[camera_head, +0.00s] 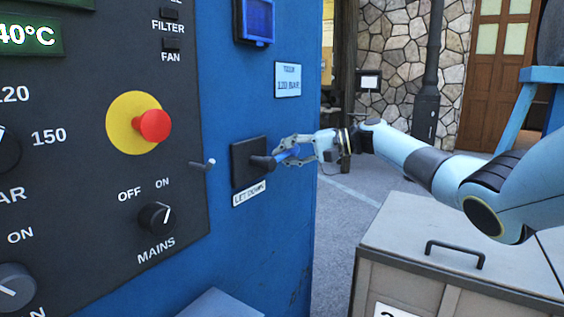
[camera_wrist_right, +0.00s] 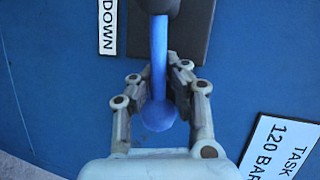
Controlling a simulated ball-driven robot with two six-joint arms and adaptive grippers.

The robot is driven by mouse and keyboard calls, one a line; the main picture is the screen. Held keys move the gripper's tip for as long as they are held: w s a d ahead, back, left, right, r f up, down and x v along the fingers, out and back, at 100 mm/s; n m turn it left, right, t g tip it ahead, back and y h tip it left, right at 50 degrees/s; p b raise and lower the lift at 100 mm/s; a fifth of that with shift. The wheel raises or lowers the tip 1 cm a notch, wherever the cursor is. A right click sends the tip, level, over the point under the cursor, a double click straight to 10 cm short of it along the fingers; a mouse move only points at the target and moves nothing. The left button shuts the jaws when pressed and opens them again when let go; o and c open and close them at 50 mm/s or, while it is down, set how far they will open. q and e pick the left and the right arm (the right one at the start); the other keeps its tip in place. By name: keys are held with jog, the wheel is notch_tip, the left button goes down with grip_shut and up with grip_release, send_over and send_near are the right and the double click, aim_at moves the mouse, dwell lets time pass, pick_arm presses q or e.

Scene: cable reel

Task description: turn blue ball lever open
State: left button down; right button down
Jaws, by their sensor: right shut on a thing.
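The blue ball lever (camera_head: 287,154) sticks out from a dark mounting plate (camera_head: 241,164) on the side of the blue cabinet, above a label reading LET DOWN (camera_head: 249,194). In the right wrist view the lever (camera_wrist_right: 159,60) runs from a dark hub down to its round blue ball (camera_wrist_right: 157,115). My right gripper (camera_head: 290,150) is at the lever, and in the right wrist view its fingers (camera_wrist_right: 160,85) stand on both sides of the lever's shaft, shut on it. The ball lies between the fingers and the palm. My left gripper is out of view.
The black control panel (camera_head: 100,220) beside the lever carries a red button (camera_head: 153,125), several knobs and a small toggle (camera_head: 203,164). A sign reading 120 BAR (camera_head: 288,80) is above the lever. A beige box with a black handle (camera_head: 455,254) stands below my right arm.

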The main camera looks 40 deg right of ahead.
jog(key=shift+d+f+m+y+b, duration=0.15)
jog(key=shift+f+m+y+b, duration=0.3)
jog(key=shift+m+b, duration=0.25)
jog(key=shift+s+f, duration=0.1)
jog(key=c, duration=1.3)
grip_release()
jog(key=shift+s+d, duration=0.25)
jog(key=shift+d, duration=0.05)
jog(key=shift+w+a, duration=0.15)
jog(key=v, duration=1.2)
jog(key=shift+f, duration=0.1)
